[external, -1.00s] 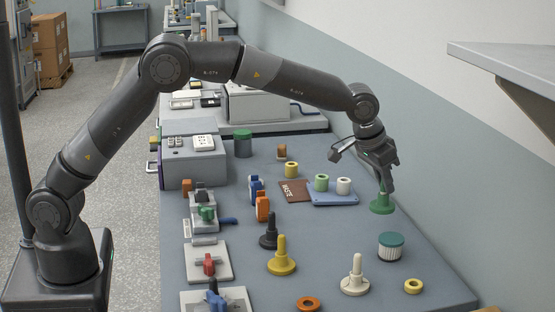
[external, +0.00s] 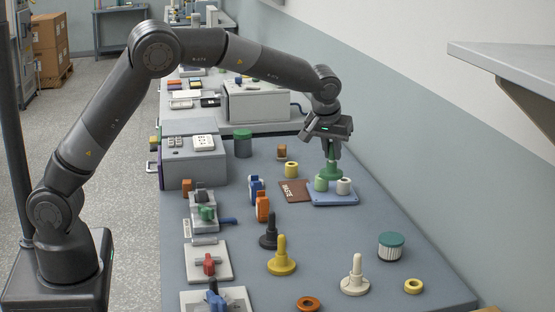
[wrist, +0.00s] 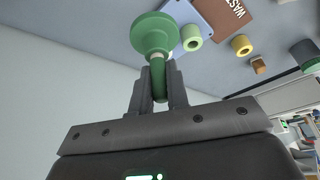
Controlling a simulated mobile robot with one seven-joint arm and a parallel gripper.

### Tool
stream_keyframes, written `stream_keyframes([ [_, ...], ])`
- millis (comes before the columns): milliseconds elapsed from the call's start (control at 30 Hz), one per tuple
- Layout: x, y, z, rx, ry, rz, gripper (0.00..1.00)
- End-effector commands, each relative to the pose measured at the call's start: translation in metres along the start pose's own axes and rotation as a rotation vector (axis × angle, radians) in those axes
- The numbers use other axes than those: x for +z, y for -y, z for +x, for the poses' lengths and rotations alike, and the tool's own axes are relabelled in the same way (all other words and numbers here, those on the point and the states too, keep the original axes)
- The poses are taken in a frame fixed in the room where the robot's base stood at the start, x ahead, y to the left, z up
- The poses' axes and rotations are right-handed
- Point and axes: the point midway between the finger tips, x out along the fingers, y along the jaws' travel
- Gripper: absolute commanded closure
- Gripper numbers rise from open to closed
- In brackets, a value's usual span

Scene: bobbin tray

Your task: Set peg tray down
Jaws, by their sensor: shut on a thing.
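My gripper (external: 331,154) is shut on the upright shaft of a green peg with a round base (external: 330,173). The peg also shows in the wrist view (wrist: 155,34), base facing away from the fingers. The blue tray (external: 335,199) lies on the bench under and in front of the peg. A green bobbin (external: 321,184) and a white bobbin (external: 344,186) stand on the tray. The peg's base is behind and above them in the external view; I cannot tell whether it touches the tray. In the wrist view the base hides part of the tray (wrist: 179,9).
A brown WASTE mat (external: 294,191) lies left of the tray, with a yellow bobbin (external: 291,170) behind. Yellow (external: 281,262), black (external: 269,236) and white (external: 355,280) pegs stand nearer. The bench right of the tray is clear up to a teal-lidded jar (external: 390,247).

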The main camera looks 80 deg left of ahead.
Motion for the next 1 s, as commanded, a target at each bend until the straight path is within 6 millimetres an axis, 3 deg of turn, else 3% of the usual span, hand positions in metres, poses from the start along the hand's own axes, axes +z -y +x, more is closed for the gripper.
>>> stream_keyframes([
  [33,-0.013,0.027,0.005,-0.038,0.0,-0.087,1.0],
  [200,-0.046,0.114,0.016,-0.161,0.0,-0.386,1.0],
  [400,-0.066,0.199,0.02,-0.281,0.0,-0.677,1.0],
  [533,-0.071,0.232,0.021,-0.33,0.0,-0.794,1.0],
  [700,-0.075,0.254,0.025,-0.356,0.001,-0.856,1.0],
  [1000,-0.101,0.301,0.078,-0.36,0.002,-0.86,1.0],
])
